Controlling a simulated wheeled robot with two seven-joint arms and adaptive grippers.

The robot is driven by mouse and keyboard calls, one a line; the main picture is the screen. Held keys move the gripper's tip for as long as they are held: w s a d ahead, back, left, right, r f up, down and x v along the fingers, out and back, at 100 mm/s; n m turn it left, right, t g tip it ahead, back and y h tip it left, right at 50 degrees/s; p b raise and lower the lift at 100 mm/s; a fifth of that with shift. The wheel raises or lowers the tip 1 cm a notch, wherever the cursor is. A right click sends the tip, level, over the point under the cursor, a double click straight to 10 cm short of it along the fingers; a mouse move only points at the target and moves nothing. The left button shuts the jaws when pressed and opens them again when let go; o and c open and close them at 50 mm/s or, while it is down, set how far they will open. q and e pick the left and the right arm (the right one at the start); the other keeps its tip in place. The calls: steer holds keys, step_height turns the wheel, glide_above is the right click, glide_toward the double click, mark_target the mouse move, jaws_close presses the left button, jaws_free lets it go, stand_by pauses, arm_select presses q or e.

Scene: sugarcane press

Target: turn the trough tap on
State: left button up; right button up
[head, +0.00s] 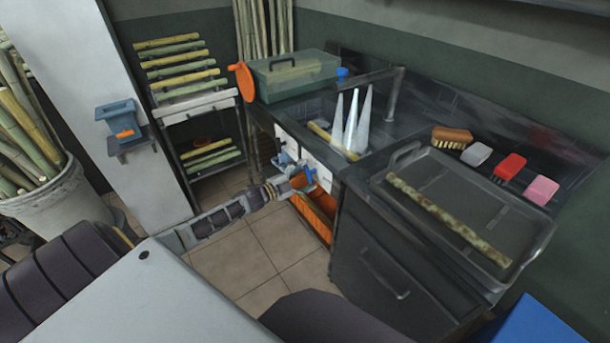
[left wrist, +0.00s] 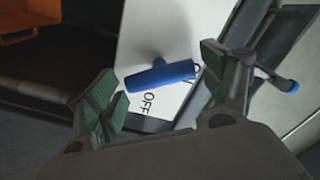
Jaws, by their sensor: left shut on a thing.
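The tap's blue bar handle (left wrist: 160,75) sits on a white plate (left wrist: 150,35) with the printed word OFF beside it. In the head view the blue handle (head: 310,174) is on the front of the counter, below the trough. My left gripper (head: 301,180) reaches it from the left. The rest of the plate's lettering is partly hidden by the handle and a finger. My right gripper is not in view.
White cones (head: 351,122) stand in the trough near a grey spout (head: 394,95). An orange crate (head: 318,217) sits below the handle. Tiled floor is clear in front.

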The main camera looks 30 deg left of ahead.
arm_select(q)
steer(key=shift+m, duration=0.3)
steer(key=o, duration=1)
steer(key=shift+c, duration=0.2)
steer(key=shift+s, duration=0.2)
steer(key=v, duration=1.1)
steer(key=shift+s+a, duration=0.15)
steer(key=shift+s, duration=0.1)
